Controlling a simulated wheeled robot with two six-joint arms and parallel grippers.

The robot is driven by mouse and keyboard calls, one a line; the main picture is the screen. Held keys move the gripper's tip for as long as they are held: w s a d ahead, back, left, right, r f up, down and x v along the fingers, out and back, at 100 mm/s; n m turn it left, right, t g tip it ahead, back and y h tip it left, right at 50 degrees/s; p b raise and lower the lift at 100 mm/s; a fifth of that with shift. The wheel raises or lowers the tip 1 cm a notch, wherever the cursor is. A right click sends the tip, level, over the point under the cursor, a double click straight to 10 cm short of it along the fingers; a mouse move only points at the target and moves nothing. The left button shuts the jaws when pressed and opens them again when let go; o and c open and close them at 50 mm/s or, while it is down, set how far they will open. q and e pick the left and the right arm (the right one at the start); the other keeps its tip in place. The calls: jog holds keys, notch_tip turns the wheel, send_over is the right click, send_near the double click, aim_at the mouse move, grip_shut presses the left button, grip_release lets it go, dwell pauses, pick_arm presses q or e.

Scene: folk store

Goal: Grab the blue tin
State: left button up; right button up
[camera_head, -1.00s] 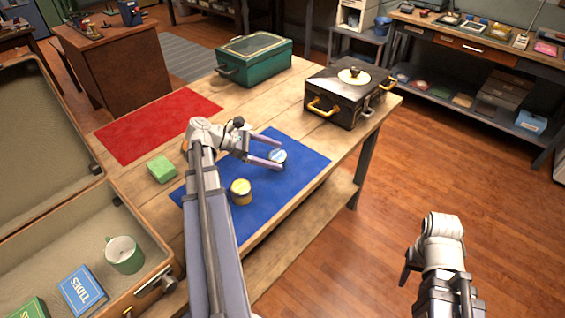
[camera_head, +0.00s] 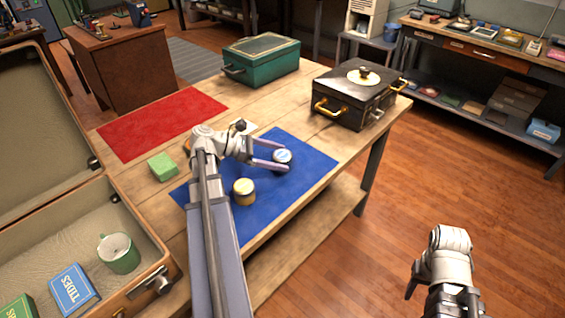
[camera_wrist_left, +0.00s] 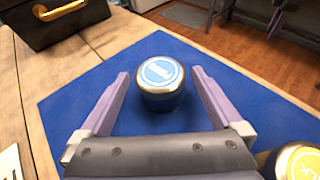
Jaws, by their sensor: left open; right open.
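The blue tin (camera_head: 282,156) is small and round, with a blue and white lid. It stands upright on the blue mat (camera_head: 308,158). My left gripper (camera_head: 275,157) is open, with its two purple fingers on either side of the tin. In the left wrist view the tin (camera_wrist_left: 161,84) sits between the fingertips, with a visible gap to each finger. My right gripper (camera_head: 410,290) hangs over the floor to the right of the table, away from the tin; its fingers are barely seen.
A yellow-lidded tin (camera_head: 243,191) stands on the mat near my left arm. A green block (camera_head: 163,167), red mat (camera_head: 160,124), green box (camera_head: 262,60) and black box (camera_head: 345,100) are on the table (camera_head: 290,115). An open suitcase (camera_head: 150,240) holds a mug (camera_head: 118,254) and books.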

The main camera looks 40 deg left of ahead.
aim_at(293, 166)
pick_arm(q)
jog(key=b+x, duration=0.2)
jog(key=x, duration=0.3)
jog(key=shift+d, duration=0.1)
jog(key=c, duration=1.4)
jog(key=shift+r, duration=0.1)
notch_tip(293, 166, up, 10)
jog(key=p, duration=1)
